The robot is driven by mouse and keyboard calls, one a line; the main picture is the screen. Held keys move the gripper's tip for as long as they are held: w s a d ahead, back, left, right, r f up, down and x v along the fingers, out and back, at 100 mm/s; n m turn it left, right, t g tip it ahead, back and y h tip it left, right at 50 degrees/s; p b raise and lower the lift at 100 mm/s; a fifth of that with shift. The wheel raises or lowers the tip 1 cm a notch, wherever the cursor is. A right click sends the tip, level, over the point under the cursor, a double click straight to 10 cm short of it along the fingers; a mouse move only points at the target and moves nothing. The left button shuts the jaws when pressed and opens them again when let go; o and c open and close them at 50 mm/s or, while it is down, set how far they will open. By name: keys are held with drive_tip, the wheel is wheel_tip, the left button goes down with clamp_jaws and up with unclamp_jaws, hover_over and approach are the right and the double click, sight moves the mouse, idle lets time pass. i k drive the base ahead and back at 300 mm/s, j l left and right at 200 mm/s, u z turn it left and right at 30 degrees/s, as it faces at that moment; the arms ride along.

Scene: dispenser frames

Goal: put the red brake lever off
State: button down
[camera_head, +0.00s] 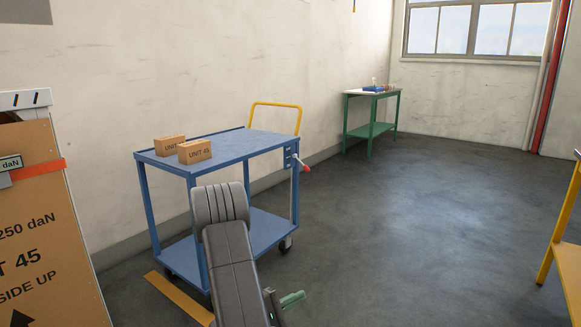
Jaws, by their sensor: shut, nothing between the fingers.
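The red brake lever (302,165) is on the right end of a blue cart (240,148), just below the top shelf by the corner post. It is small in view and slants down to the right, with its red end outward. My gripper (293,299) shows at the bottom edge, with green fingers together and pointing right. It is empty and well short of the lever, apart from the cart. My grey arm covers part of the cart's near side and lower shelf.
Two cartons (195,152) stand on the cart top, and a yellow push handle (275,105) rises at its far end. A large carton (45,225) is close at left. A green workbench (370,128) stands at the back. Open floor (420,220) lies right of the cart.

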sight(307, 168)
drive_tip(key=i+l+u, duration=0.1)
drive_tip(key=i, duration=0.4)
drive_tip(key=i+l, duration=0.15)
drive_tip(key=i, duration=0.4)
drive_tip(key=i+l+u, duration=0.15)
drive_tip(key=i, duration=0.35)
drive_tip(key=i+l+u, duration=0.1)
drive_tip(key=i, duration=0.4)
drive_tip(key=i+l+u, duration=0.1)
drive_tip(key=i+l, duration=0.25)
drive_tip(key=i, duration=0.15)
drive_tip(key=i+l, duration=0.3)
drive_tip(key=i, duration=0.15)
drive_tip(key=j+u, duration=0.05)
